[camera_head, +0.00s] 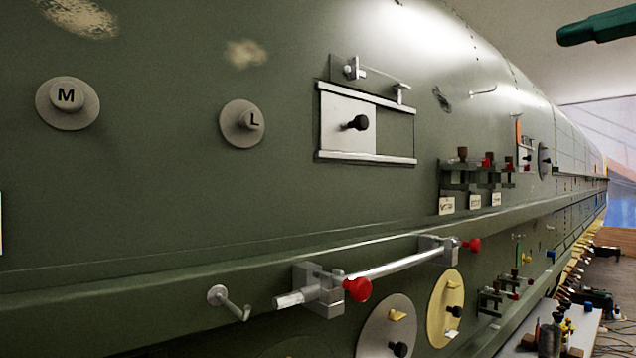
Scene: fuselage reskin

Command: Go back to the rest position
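My gripper and arm are not clearly in view. A long olive-green fuselage side (300,205) fills most of the head view and runs away to the right. A dark green rounded piece (597,28) juts in at the top right; I cannot tell what it belongs to. No rest position is marked in view.

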